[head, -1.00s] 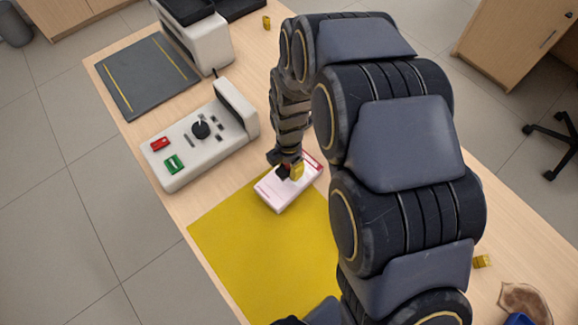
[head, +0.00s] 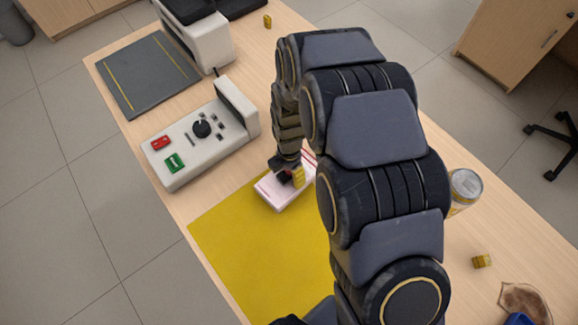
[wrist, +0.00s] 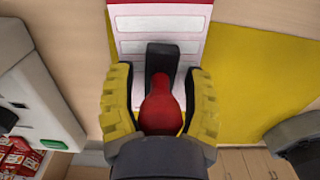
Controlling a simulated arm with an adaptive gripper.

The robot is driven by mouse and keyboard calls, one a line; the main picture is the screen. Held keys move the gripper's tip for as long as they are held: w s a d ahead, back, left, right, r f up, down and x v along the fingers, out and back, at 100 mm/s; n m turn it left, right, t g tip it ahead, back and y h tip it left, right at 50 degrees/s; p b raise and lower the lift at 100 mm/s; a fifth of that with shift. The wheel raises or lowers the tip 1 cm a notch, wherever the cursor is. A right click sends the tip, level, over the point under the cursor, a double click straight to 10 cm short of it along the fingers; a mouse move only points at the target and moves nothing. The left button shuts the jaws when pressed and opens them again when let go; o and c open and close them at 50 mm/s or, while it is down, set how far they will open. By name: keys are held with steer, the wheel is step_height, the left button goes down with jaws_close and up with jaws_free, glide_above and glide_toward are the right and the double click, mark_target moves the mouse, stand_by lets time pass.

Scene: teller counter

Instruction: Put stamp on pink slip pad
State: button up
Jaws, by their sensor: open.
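The pink slip pad (head: 271,192) is a white block with pink-red edging, lying at the far corner of the yellow mat. The stamp (wrist: 162,105) has a red knob handle and a dark block that appears over the pad's face. My gripper (wrist: 160,78) is open, with one yellow-padded finger on each side of the red handle and narrow gaps between. In the head view my gripper (head: 290,177) is low over the pad and hides most of the stamp. Exact contact between stamp and pad is hard to see.
The yellow mat (head: 250,245) covers the near counter. A white console (head: 185,175) with red and green buttons stands left of the pad. A grey mat (head: 148,82) lies beyond it.

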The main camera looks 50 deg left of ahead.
step_height(320, 180, up, 12)
steer(key=shift+r, duration=0.15)
stand_by(0.3)
steer(key=shift+w, duration=0.1)
steer(key=w+d+r+m, duration=0.3)
steer(key=d+r+m, duration=0.2)
steer(key=d+m, duration=0.4)
steer(key=w+d+r+m, duration=0.3)
steer(key=d+r+m, duration=0.25)
steer(key=d, duration=0.45)
steer(key=s+d+r+m+g, duration=0.1)
steer(key=s+d+r+m, duration=0.1)
steer(key=s+d+m, duration=0.3)
steer(key=s+d+r+m, duration=0.2)
steer(key=s+d+m, duration=0.4)
steer(key=d+m, duration=0.6)
steer(key=m, duration=0.4)
steer(key=shift+s+g, duration=0.3)
steer(key=shift+g, duration=0.1)
